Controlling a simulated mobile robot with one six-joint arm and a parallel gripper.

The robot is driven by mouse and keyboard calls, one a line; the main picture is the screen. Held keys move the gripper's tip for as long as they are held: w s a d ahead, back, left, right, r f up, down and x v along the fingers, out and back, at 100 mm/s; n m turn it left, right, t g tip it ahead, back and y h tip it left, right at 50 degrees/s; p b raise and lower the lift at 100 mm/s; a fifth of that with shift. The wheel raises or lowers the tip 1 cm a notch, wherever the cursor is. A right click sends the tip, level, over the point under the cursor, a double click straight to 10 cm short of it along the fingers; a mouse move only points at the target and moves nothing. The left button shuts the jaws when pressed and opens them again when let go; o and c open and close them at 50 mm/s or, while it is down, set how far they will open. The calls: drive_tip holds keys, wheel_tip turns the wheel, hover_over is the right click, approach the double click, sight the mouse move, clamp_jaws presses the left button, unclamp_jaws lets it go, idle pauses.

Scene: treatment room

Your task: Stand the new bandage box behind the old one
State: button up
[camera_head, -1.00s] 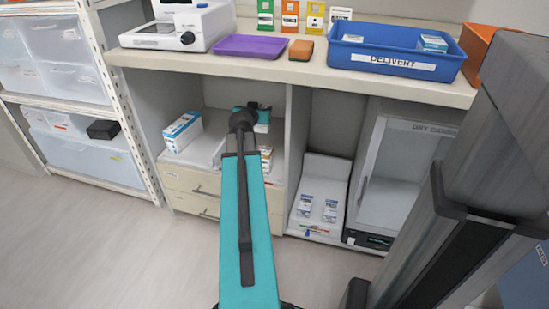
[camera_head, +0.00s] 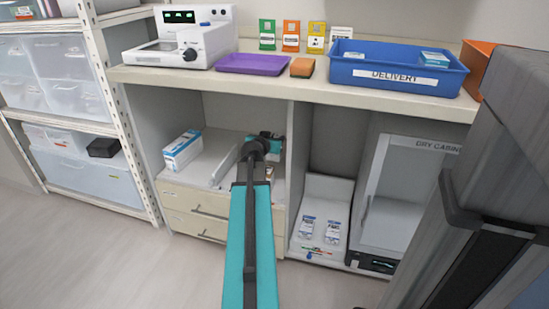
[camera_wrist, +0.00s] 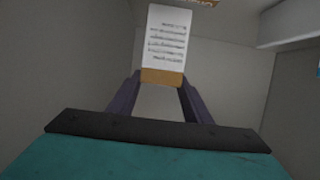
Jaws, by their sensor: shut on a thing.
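In the wrist view, my gripper (camera_wrist: 160,84) has its two dark fingers on either side of a box (camera_wrist: 166,40). The box shows a white face with lines of print and an orange-brown band at its lower edge. I take it for a bandage box, but cannot tell if it is the new one. In the head view, my wrist (camera_head: 265,147) is inside the open bay under the counter, and my arm hides the fingers and the held box. A white and blue box (camera_head: 183,150) stands at the left of that bay; I cannot tell if it is the old bandage box.
Bay walls are close around my gripper. The counter (camera_head: 270,86) runs above, with a purple tray (camera_head: 253,64) and a blue delivery tray (camera_head: 397,73). Drawers (camera_head: 190,208) are below. To the right are a sloped bin (camera_head: 329,190) and a dry cabinet (camera_head: 400,190).

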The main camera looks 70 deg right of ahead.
sight(273, 160)
drive_tip(key=shift+f, duration=0.85)
drive_tip(key=shift+f+b, duration=1.25)
drive_tip(key=shift+f, duration=1.3)
drive_tip(key=shift+f, duration=0.15)
drive_tip(key=o, duration=1.5)
drive_tip(key=shift+o, duration=0.2)
drive_tip(key=shift+r, duration=0.2)
drive_tip(key=p+v, duration=0.1)
drive_tip(key=v, duration=0.6)
drive_tip(key=shift+a+p, duration=0.2)
drive_tip(key=shift+p, duration=0.1)
